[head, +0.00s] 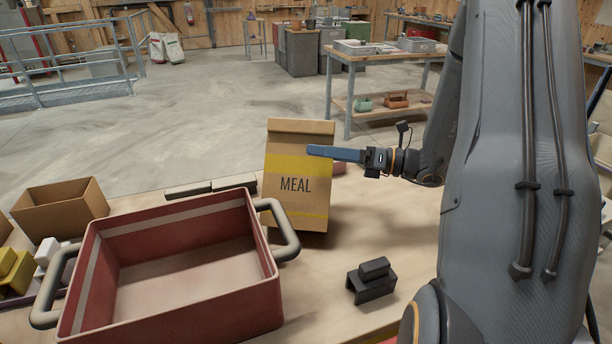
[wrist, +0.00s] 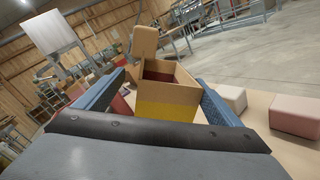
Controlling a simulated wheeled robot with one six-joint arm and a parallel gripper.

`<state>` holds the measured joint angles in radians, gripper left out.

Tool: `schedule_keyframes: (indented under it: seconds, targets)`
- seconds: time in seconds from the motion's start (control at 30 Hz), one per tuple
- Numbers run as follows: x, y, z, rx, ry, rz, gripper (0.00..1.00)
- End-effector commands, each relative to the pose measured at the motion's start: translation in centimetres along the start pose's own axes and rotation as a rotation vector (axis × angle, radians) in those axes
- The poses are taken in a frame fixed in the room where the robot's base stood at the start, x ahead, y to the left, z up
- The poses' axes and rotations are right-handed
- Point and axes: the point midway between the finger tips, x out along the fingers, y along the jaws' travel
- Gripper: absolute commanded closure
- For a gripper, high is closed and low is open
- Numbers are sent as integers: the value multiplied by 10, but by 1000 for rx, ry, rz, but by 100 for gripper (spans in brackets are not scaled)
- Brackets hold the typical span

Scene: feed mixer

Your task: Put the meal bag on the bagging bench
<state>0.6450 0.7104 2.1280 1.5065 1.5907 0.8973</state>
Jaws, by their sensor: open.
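The meal bag (head: 284,204) is tan with yellow bands and the word MEAL, and stands upright on the near wooden table, just behind the red tote. My gripper (head: 335,153) reaches in from the right at the bag's upper part. One blue finger crosses the bag's front in the head view; the other finger is hidden. In the wrist view the open blue fingers have a tan and yellow shape between them, which seems to be the bag (wrist: 168,109). Contact cannot be told. No bench is labelled as the bagging bench.
The red tote (head: 180,322) with grey handles fills the near table's (head: 330,290) front left. A small black block (head: 372,282) lies right of it. An open cardboard box (head: 62,214) stands at left. A two-level bench (head: 384,57) stands across open floor.

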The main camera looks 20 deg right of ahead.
Motion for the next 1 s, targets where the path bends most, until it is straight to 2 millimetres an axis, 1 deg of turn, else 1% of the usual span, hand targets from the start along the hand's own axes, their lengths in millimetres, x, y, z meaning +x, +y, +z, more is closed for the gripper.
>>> schedule_keyframes:
  seconds: [0.03, 0.17, 0.3, 0.43, 0.53, 0.77, 1.0]
  targets:
    - [6, 1, 0, 1, 1, 2, 12]
    - [19, 1, 0, 1, 2, 4, 12]
    - [39, 2, 1, 0, 3, 3, 12]
    - [55, 1, 0, 0, 2, 3, 12]
    - [60, 0, 0, -1, 1, 2, 12]
    - [61, 0, 0, -1, 0, 1, 12]
    - [61, 0, 0, -1, 1, 1, 52]
